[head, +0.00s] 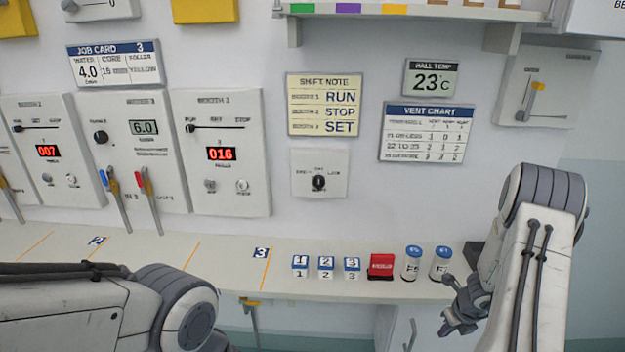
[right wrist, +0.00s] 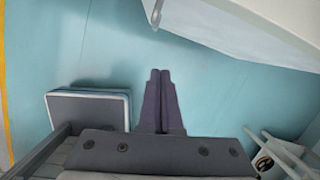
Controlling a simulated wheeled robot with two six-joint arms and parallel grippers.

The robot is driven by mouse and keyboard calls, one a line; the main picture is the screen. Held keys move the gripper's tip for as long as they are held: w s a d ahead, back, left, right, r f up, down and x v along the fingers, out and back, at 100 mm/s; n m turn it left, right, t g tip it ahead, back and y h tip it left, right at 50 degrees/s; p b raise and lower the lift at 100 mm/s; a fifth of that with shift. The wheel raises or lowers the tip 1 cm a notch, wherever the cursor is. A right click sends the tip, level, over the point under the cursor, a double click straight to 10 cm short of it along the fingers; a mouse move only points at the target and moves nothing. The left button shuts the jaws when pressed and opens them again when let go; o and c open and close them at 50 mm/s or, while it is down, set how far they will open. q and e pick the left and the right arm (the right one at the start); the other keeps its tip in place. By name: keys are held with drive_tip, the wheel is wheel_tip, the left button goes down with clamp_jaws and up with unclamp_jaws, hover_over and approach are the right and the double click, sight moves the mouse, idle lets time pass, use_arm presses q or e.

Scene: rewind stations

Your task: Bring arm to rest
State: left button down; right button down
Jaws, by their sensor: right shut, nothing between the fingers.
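My right arm comes in from the right in the head view, bent at a grey joint at the top. My right gripper (head: 462,305) hangs low in front of the counter's front edge, below the two white jars. In the right wrist view its two fingers (right wrist: 160,75) are pressed together with nothing between them, over a blue-green floor. My left arm lies across the lower left of the head view. Its gripper is out of the picture.
The counter (head: 215,262) carries small numbered blocks (head: 326,266), a red box (head: 381,266) and white jars (head: 411,262) near its right end. Wall panels stand behind. In the right wrist view a white surface (right wrist: 240,25) is at the upper right and a grey-white box (right wrist: 88,108) at the left.

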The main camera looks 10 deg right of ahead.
drive_tip(key=w+a+r+n+y, duration=0.1)
drive_tip(key=w+a+r+n, duration=0.1)
drive_tip(key=a+r+n, duration=0.55)
drive_tip(key=w+a+r+n+y, duration=0.1)
drive_tip(key=a+r+n, duration=0.25)
drive_tip(key=a, duration=0.65)
drive_tip(key=w+a+r+n+y, duration=0.15)
drive_tip(key=a+r+n, duration=0.25)
drive_tip(key=a+n, duration=0.4)
drive_tip(key=s+a+r+n+g, duration=0.1)
drive_tip(key=s+a+r+n, duration=0.35)
drive_tip(key=a+n, duration=0.2)
drive_tip(key=s+a+r+n+g, duration=0.1)
drive_tip(key=s+a+r+n, duration=0.2)
drive_tip(key=s+a+n, duration=0.4)
drive_tip(key=s+a+r+n+h, duration=0.1)
drive_tip(key=s+r+n+h, duration=0.1)
drive_tip(key=s+n, duration=0.9)
drive_tip(key=shift+s+a+r+g, duration=0.25)
drive_tip(key=shift+s+r+g, duration=0.15)
drive_tip(key=shift+s+r, duration=0.3)
drive_tip(key=shift+h, duration=0.25)
